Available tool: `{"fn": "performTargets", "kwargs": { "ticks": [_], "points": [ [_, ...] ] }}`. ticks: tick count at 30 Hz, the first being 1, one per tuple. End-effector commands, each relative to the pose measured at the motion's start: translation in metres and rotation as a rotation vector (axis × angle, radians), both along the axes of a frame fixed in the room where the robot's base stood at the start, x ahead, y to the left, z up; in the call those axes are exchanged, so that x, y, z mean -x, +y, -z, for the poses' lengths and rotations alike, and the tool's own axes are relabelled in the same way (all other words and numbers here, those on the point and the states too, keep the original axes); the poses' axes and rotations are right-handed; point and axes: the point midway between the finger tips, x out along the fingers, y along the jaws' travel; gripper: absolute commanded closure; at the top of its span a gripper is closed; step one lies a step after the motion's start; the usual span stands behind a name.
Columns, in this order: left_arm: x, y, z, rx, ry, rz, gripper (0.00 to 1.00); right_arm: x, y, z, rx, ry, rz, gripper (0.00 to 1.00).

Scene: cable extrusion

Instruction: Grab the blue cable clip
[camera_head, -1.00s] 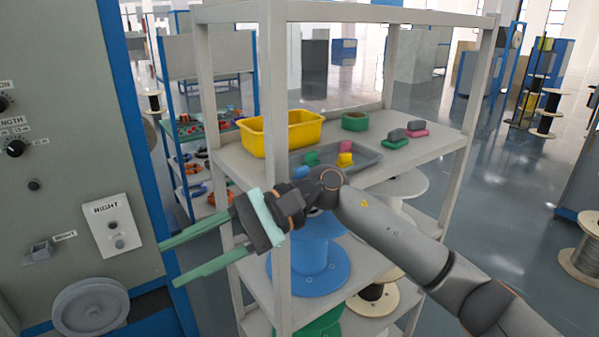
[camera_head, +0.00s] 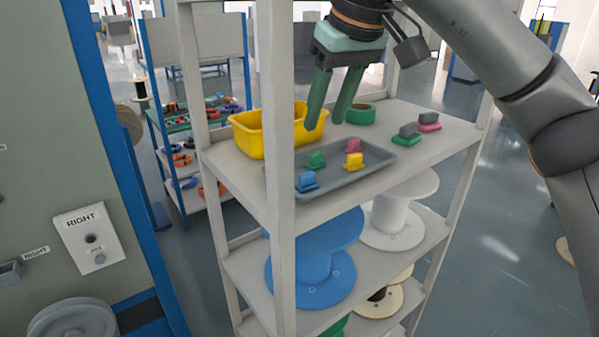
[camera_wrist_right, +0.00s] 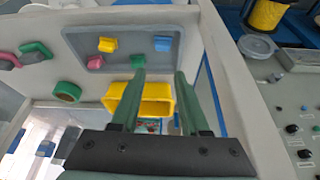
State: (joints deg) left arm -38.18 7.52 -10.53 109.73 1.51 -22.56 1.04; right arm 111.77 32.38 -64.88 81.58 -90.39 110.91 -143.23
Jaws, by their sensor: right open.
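The blue cable clip (camera_head: 307,181) sits at the near left corner of the grey tray (camera_head: 376,168) on the upper shelf. It also shows in the right wrist view (camera_wrist_right: 162,44), at the tray's right end. Green (camera_head: 316,160), yellow (camera_head: 354,161) and pink (camera_head: 353,145) clips share the tray. My right gripper (camera_head: 325,124) is open and empty, pointing down above the shelf, behind the tray and near the yellow bin. In the right wrist view its two fingers (camera_wrist_right: 160,76) are apart with nothing between them. My left gripper is not in view.
A yellow bin (camera_head: 249,138) stands on the shelf left of my fingers. A green tape roll (camera_head: 360,114) and two grey-topped clips (camera_head: 407,136) lie further back and right. A shelf post (camera_head: 279,150) rises in front of the tray's left end. Large spools (camera_head: 318,262) fill the lower shelf.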

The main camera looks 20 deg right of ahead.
Motion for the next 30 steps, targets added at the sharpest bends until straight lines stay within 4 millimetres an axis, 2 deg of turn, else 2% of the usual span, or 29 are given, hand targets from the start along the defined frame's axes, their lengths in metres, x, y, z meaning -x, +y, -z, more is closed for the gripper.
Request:
{"fn": "performTargets", "kwargs": {
  "ticks": [12, 17, 25, 30],
  "points": [
    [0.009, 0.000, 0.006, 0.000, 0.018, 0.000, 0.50, -0.023, 0.006, 0.059, -0.002, 0.001, -0.001, 0.55],
    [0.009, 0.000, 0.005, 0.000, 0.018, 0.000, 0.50, -0.026, 0.008, 0.069, -0.002, 0.002, -0.001, 0.55],
    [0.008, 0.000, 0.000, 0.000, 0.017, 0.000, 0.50, -0.039, 0.013, 0.104, -0.002, 0.003, -0.001, 0.55],
    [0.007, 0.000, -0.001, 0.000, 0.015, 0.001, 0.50, -0.043, 0.014, 0.115, -0.004, 0.000, -0.002, 0.55]
  ]
}}
